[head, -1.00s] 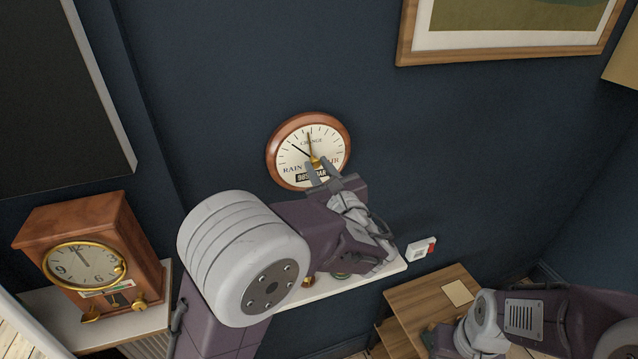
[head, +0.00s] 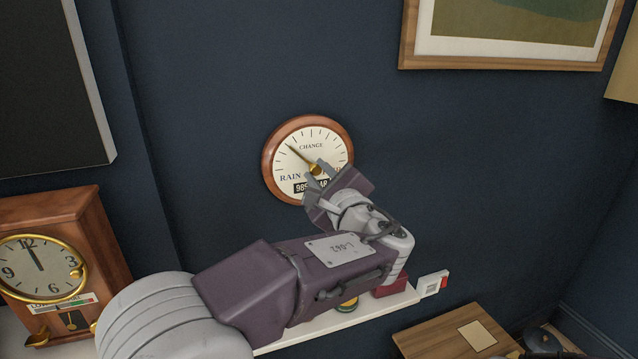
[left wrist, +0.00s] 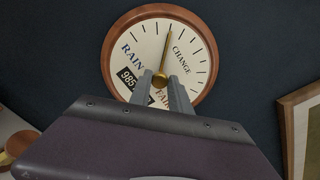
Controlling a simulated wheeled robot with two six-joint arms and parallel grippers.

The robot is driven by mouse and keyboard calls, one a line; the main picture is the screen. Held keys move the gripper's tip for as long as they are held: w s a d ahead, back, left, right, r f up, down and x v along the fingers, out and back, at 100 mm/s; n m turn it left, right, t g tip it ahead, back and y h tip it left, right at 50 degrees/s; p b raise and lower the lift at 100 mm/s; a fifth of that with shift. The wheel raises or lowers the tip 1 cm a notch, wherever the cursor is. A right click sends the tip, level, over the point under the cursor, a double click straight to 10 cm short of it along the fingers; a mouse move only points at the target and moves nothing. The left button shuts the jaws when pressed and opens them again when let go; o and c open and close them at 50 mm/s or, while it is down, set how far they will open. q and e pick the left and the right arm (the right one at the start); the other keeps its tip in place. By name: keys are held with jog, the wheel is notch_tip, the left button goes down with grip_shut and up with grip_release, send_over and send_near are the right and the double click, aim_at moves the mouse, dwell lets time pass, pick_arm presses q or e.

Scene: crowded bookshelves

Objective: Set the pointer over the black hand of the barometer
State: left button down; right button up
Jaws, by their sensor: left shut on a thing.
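The round barometer (head: 334,136), with a wooden rim and cream face, hangs on the dark blue wall. It also shows in the left wrist view (left wrist: 197,55). Its brass pointer (head: 298,154) points to the upper left in the head view, between RAIN and CHANGE, and also shows in the left wrist view (left wrist: 167,48). I cannot see the black hand apart from it; the two appear to lie along one line. My left gripper (head: 316,172) is shut on the brass centre knob (left wrist: 160,81), one finger on each side. My right gripper is out of view.
A wooden mantel clock (head: 85,218) stands at the left. A white shelf (head: 300,334) runs below my left arm. A framed picture (head: 410,58) hangs at the upper right.

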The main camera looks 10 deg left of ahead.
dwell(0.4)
pick_arm(q)
jog(key=c, duration=1.2)
grip_release()
jog(key=shift+c, duration=0.2)
jog(key=b+v, duration=0.2)
jog(key=v, duration=0.7)
jog(key=shift+b, duration=0.3)
